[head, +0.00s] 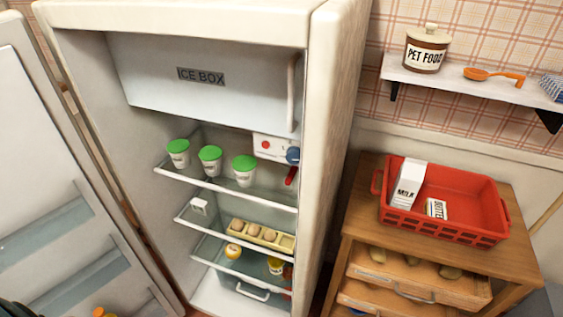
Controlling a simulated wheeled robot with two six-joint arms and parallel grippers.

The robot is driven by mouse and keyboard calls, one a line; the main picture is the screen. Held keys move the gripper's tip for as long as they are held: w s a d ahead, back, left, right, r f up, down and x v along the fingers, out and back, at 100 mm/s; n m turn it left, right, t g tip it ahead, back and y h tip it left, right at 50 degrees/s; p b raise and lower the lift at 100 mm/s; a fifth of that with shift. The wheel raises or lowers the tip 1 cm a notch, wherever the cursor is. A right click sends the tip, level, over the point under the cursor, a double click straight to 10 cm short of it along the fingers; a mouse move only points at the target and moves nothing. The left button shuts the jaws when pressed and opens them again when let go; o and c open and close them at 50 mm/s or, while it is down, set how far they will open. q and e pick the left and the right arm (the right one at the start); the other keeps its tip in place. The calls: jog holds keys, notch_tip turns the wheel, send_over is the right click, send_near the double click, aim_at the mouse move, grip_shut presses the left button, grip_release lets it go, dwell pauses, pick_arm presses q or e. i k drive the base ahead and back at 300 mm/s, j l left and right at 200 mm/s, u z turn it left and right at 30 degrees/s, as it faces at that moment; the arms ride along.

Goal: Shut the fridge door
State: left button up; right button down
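The white fridge (335,110) stands upright in the middle of the head view, its inside open to view. Its fridge door (25,115) stands wide open at the left, with its inner side and shelves facing me. The hinge side is at the fridge's left edge. The door's outer edge is outside the picture. Inside are an ice box (200,80) with its flap shut, several green-lidded tubs (211,160) on the top shelf, and an egg tray (262,236) lower down. Neither of my grippers can be made out in this view.
A wooden cabinet (350,222) with partly open drawers stands right of the fridge. On it is a red crate (455,190) holding a milk carton (409,184) and butter (436,208). A wall shelf (440,82) holds a pet food jar (426,50) and an orange spoon (492,75).

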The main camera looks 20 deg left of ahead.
aim_at(69, 246)
jog(key=k+j, duration=0.5)
jog(key=j, duration=0.25)
jog(key=k+j, duration=0.25)
jog(key=j+u, duration=0.05)
jog(key=j, duration=0.05)
